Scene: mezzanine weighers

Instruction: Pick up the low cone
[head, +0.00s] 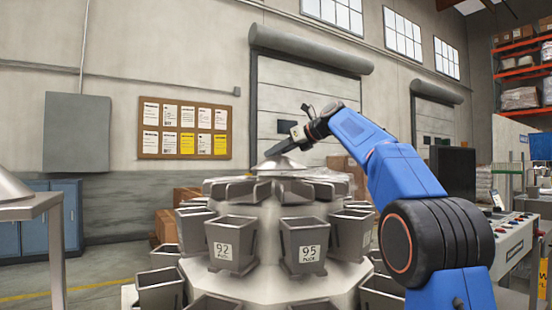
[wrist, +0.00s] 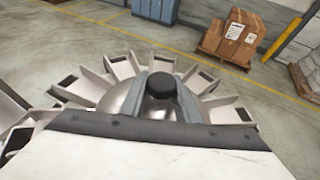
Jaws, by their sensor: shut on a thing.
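The low cone (head: 283,164) is a shallow grey metal cone at the top centre of the multi-head weigher (head: 275,200) in the head view. In the wrist view its grey surface (wrist: 117,98) shows below a black knob (wrist: 160,84). My gripper (head: 281,148) reaches in from the right above the cone. In the wrist view my gripper's two grey fingers (wrist: 161,97) stand on either side of the knob and are shut on it. I cannot tell whether the cone's rim touches the weigher top.
Radial metal trays (wrist: 211,88) surround the cone. Several buckets (head: 233,243) hang around the weigher below. A metal table (head: 30,208) stands at the left and a control panel (head: 515,238) at the right. Cardboard boxes (wrist: 231,38) sit on a pallet on the floor beyond.

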